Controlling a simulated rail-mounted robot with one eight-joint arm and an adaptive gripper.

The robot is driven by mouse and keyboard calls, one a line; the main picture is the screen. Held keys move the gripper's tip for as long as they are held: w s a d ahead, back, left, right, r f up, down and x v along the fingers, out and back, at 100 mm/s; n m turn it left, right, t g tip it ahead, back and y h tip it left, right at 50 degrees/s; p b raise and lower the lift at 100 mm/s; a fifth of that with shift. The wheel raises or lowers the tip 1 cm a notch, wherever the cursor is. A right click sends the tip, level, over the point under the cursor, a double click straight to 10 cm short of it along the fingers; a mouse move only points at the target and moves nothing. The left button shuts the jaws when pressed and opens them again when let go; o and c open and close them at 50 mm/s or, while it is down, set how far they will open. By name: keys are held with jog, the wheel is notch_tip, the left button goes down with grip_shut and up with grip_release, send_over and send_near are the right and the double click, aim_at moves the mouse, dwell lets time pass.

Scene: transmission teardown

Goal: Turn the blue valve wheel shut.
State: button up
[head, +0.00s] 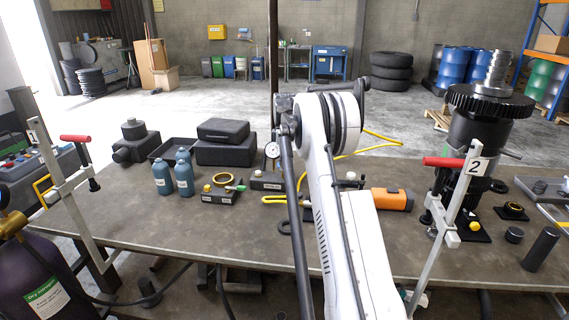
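I cannot make out a blue valve wheel in the head view. A dark gas cylinder (45,285) with a green and white "Dry nitrogen" label stands at the lower left, partly cut off by the picture edge. A brass fitting (12,224) with a gauge sits on its top. No blue wheel shows on its visible part. My white arm rises through the middle of the view and hides part of the bench behind it. My gripper does not show, so its place relative to the wheel cannot be seen.
A long workbench (130,222) crosses the view. On it are blue-grey bottles (162,178), black cases (222,148), an orange tool (392,199) and a tall geared shaft assembly (485,125). Red-handled clamps (68,185) rise at the bench's left and right (455,215). The left front bench top is mostly clear.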

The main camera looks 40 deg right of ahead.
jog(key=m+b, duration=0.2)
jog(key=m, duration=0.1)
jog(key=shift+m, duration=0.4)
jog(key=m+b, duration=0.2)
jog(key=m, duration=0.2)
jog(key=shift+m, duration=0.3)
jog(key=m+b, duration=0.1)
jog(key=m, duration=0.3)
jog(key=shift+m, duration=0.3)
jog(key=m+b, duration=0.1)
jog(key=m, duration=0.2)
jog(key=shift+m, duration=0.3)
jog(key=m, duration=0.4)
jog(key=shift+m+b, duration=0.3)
jog(key=shift+b, duration=0.05)
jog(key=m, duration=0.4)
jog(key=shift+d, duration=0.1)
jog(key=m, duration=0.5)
jog(key=shift+b, duration=0.3)
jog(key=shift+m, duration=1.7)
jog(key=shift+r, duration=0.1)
